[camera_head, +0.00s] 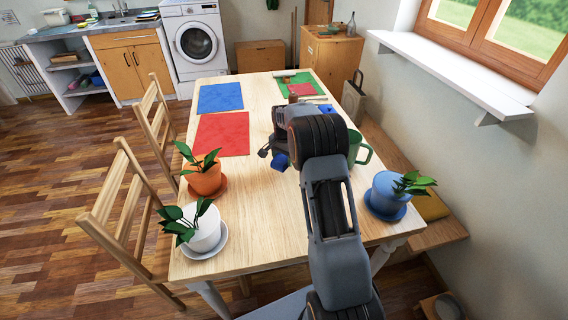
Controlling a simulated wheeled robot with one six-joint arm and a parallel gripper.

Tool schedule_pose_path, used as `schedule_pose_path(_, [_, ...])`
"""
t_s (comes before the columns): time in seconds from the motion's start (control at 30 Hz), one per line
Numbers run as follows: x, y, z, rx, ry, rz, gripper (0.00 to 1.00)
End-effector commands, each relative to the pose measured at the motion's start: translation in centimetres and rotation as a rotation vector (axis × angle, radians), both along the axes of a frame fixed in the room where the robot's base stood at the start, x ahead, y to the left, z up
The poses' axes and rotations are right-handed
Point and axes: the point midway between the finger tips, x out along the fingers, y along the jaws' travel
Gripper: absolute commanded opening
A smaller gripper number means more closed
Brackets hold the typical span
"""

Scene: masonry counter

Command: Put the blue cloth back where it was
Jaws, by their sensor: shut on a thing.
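My gripper (272,152) is over the middle of the wooden table, partly hidden by my own arm. It is shut on a small, bunched blue thing, which looks like the blue cloth (281,161). The cloth shows just below and beside the jaws; I cannot tell whether it touches the table. A flat blue square (221,97) and a flat red square (222,134) lie on the table's left side, to the left of my gripper. Another small blue patch (326,108) shows behind my arm, and I cannot tell what it is.
A green mat (312,80) with a red piece (302,90) lies at the far end. A green mug (357,150) stands right of my arm. Potted plants in orange (204,180), white (206,232) and blue (388,192) pots stand near the front. The table's centre-left is clear.

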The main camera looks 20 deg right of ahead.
Motion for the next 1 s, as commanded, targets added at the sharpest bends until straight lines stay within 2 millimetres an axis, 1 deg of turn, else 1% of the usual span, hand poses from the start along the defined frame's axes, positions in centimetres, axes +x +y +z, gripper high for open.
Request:
schedule_pose_path(0.17, [0.4,-0.1,-0.5,0.0,0.0,0.0,0.36])
schedule_pose_path(0.27, [0.8,-0.2,-1.2,0.0,0.001,-0.001,0.36])
schedule_pose_path(0.4, [0.7,-0.2,-3.1,0.001,0.003,-0.001,0.36])
schedule_pose_path(0.5, [0.7,-0.2,-4.0,0.0,0.001,-0.001,0.36])
schedule_pose_path(0.77, [0.8,-0.2,-4.1,0.0,0.0,-0.001,0.36])
schedule_pose_path(0.9, [0.7,-0.2,-4.5,0.0,0.0,-0.001,0.36])
schedule_pose_path(0.93, [0.8,-0.2,-4.4,0.0,0.0,-0.001,0.6])
schedule_pose_path(1.0, [0.8,-0.2,-4.4,0.0,0.0,-0.001,0.67])
